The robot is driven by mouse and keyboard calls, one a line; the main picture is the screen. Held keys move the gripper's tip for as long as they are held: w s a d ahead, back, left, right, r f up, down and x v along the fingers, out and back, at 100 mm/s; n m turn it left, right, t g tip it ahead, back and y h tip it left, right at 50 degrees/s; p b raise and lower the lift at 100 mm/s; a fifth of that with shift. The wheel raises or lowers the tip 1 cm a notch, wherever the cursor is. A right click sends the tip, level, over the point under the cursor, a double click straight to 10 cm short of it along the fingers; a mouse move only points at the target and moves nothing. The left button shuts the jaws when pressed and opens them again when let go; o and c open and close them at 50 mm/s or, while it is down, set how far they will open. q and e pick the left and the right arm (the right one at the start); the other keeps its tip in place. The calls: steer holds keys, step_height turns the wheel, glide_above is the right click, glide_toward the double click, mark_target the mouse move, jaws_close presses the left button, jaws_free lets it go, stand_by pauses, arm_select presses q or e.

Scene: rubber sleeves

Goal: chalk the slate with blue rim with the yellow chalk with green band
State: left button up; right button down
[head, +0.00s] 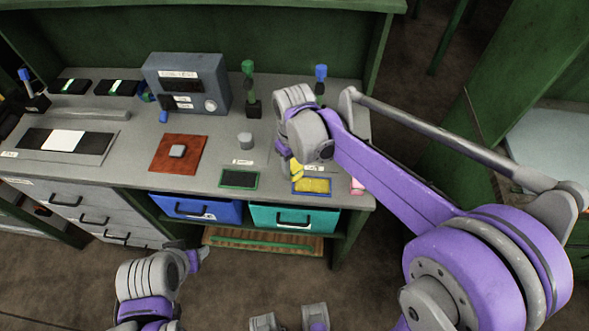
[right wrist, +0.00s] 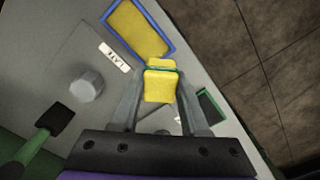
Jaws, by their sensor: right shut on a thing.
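The slate with blue rim (head: 312,186) lies flat near the front right edge of the counter, its face yellow all over. It also shows in the right wrist view (right wrist: 140,28). My right gripper (right wrist: 160,88) is shut on the yellow chalk with green band (right wrist: 159,90), which also shows in the head view (head: 296,170). The chalk is near the slate's edge; I cannot tell whether it touches.
A dark slate with green rim (head: 239,179) lies to the left. A grey cylinder (head: 245,140), a green-handled tool (head: 250,95) and a grey box (head: 188,82) stand behind. A red mat (head: 165,160) lies left. Blue (head: 195,208) and teal (head: 294,219) bins are under the counter.

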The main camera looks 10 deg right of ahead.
mark_target(294, 165)
step_height(294, 165, up, 2)
steer(key=shift+a+p, duration=0.1)
steer(key=shift+p, duration=0.3)
steer(key=shift+r+p, duration=0.45)
steer(key=shift+r, duration=0.4)
arm_select(q)
step_height(294, 165, up, 3)
steer(key=shift+f, duration=0.2)
